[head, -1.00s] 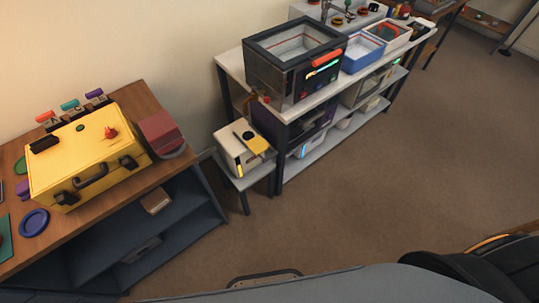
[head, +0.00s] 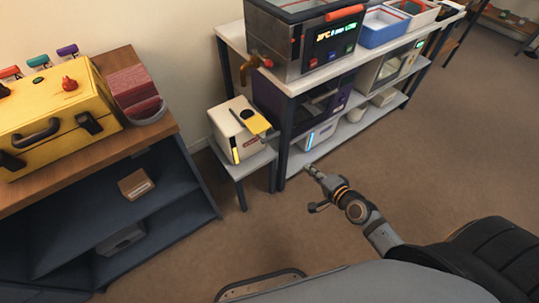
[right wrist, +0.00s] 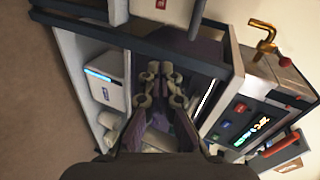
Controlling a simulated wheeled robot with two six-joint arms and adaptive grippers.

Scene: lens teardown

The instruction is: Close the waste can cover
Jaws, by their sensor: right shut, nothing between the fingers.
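The waste can looks to be the cream box (head: 233,143) on a small side table in the head view. A dark round opening shows on its top. Its yellow cover (head: 254,121) sticks out past the right edge of the top, beside the opening, leaving the opening bare. My right gripper (head: 314,173) is in front of the shelf unit, to the right of and lower in the picture than the box, apart from it. It is shut and empty; its fingertips also show in the right wrist view (right wrist: 160,70). My left gripper is not in view.
A grey side table (head: 246,166) carries the box, close to the leg of the white shelf unit (head: 291,90). A wooden workbench (head: 150,135) with a yellow case (head: 60,125) stands at left. Open floor lies in front.

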